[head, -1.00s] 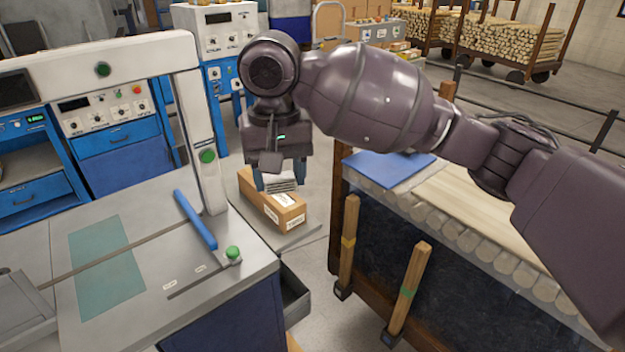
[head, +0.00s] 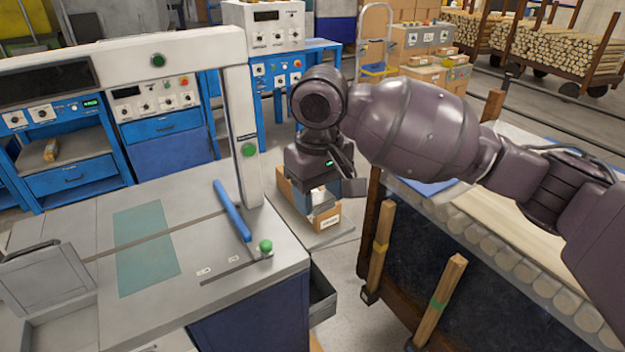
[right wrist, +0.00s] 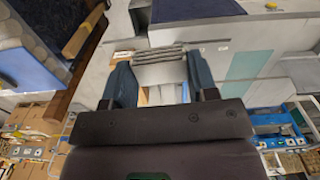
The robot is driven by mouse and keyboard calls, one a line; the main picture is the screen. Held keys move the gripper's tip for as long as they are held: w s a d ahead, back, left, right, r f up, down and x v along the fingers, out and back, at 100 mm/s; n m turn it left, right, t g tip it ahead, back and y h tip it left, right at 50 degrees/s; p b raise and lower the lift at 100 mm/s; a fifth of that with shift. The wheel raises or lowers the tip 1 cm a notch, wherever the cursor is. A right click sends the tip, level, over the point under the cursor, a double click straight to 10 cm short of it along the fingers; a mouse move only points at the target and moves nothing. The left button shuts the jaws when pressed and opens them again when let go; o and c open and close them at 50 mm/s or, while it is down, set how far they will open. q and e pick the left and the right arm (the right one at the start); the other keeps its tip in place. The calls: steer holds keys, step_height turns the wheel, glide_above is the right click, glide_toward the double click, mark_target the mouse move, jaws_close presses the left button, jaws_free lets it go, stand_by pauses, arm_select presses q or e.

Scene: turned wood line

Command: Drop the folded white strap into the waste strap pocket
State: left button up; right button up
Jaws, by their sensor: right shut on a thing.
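My right gripper (head: 325,190) points down and is shut on the folded white strap (head: 322,205). In the right wrist view, the strap (right wrist: 166,55) is a flat stack of pale layers between the two blue-grey fingertips. In the head view, the gripper and strap are in front of a brown carton (head: 328,218) with white labels, hiding part of it. I cannot tell the gap between them. A dark grey open-topped pocket (head: 322,296) juts from the right side of the strapping machine, below and apart from the gripper; it appears to be the waste strap pocket. My left gripper is not in view.
The machine table (head: 185,270) with its white arch (head: 245,130) stands left of my gripper. A blue handle (head: 232,210) and green knob (head: 265,246) rise near its edge.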

mark_target(329, 199)
steer(key=f+n, duration=0.1)
steer(key=d+f+n, duration=0.1)
steer(key=n, duration=0.1)
steer(key=s+f+n, duration=0.1)
steer(key=shift+d+n, duration=0.3)
steer(key=shift+n, duration=0.1)
steer(key=f+n, duration=0.1)
steer(key=n, duration=0.1)
steer(key=d+f+n, duration=0.1)
steer(key=s+f+n, duration=0.1)
steer(key=n, duration=0.1)
steer(key=shift+d+f+n, duration=0.3)
steer(key=shift+d+f, duration=0.1)
